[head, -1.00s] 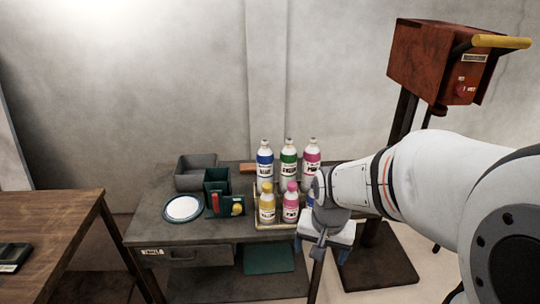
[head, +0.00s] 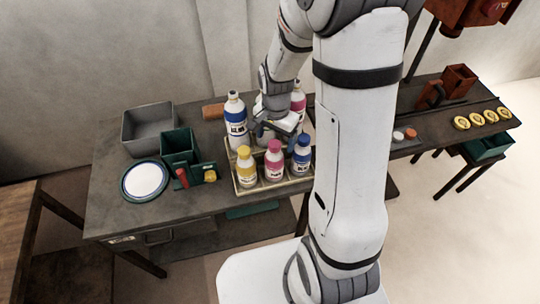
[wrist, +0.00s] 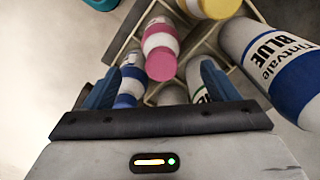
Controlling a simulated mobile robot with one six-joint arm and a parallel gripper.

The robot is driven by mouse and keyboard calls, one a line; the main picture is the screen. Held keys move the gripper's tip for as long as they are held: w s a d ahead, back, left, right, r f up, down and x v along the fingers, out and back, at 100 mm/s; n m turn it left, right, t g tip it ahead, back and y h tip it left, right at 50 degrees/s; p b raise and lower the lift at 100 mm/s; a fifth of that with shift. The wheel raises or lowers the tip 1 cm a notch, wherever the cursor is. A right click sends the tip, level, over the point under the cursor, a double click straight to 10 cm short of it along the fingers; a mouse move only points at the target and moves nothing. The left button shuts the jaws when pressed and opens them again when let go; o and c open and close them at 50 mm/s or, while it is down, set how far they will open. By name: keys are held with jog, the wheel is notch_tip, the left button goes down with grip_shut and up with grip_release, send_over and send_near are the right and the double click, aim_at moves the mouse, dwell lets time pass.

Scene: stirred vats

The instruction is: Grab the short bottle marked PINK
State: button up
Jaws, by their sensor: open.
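The short pink bottle (head: 274,162) stands upright in the front row of the crate (head: 262,187), between the short yellow bottle (head: 246,170) and the short blue bottle (head: 301,157). My gripper (head: 276,132) is over the crate, just behind and above the short bottles. In the wrist view the open jaws (wrist: 160,82) are empty. The short pink bottle (wrist: 160,45) shows beyond them, apart from the fingers. The short blue bottle (wrist: 131,80) is partly behind the left finger, and a green-marked bottle (wrist: 198,93) is partly hidden at the right finger.
The tall blue bottle (head: 236,118) stands close left of my gripper; the tall pink bottle (head: 298,98) is partly hidden behind it. A grey bin (head: 150,128), green holder (head: 180,145) and white plate (head: 145,181) are on the table's left. Yellow discs (head: 476,118) lie far right.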

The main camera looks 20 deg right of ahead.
aim_at(274, 152)
jog(key=shift+w+f+p, duration=0.1)
jog(key=shift+f+p, duration=0.45)
jog(key=shift+f, duration=3.25)
jog(key=c, duration=1.7)
